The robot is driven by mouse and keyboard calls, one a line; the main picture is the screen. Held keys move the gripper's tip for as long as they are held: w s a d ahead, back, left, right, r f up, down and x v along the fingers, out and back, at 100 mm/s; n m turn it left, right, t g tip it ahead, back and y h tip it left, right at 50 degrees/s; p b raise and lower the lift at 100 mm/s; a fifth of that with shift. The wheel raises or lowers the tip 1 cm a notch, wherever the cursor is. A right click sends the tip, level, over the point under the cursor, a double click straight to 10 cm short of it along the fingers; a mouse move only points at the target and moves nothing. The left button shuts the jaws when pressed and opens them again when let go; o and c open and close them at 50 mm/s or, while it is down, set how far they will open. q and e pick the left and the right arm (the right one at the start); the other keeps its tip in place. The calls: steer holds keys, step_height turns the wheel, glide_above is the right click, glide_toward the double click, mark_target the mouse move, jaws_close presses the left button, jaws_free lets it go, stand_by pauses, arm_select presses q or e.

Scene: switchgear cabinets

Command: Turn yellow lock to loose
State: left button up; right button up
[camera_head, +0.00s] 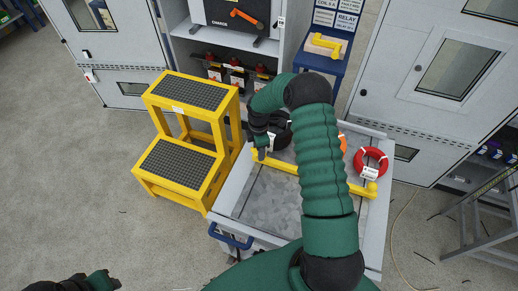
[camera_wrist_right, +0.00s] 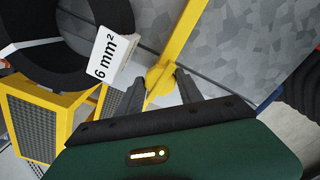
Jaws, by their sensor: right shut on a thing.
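The yellow lock (camera_head: 322,177) is a long yellow bar lying across the grey top of a cart, with a rounded end at the right. Its left end is at my right gripper (camera_head: 262,152). In the right wrist view, the two dark fingers (camera_wrist_right: 160,88) sit on either side of the rounded yellow end of the lock (camera_wrist_right: 160,73), and the gripper is shut on it. My green right arm hides the middle of the bar. Part of my left arm shows at the bottom left edge of the head view; its gripper fingers (camera_head: 72,284) are not clear.
A yellow two-step stool (camera_head: 185,163) stands left of the cart (camera_head: 228,200). A red coil (camera_head: 371,161) and a black coil (camera_wrist_right: 28,75) with a "6 mm²" tag lie on the cart. Switchgear cabinets (camera_head: 430,100) stand behind. A grey metal frame (camera_head: 488,225) is at the right.

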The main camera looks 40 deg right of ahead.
steer(key=shift+a+f+n, duration=0.15)
steer(key=shift+n, duration=0.35)
steer(key=shift+s, duration=0.1)
steer(key=o, duration=1.4)
steer(key=shift+w, duration=0.2)
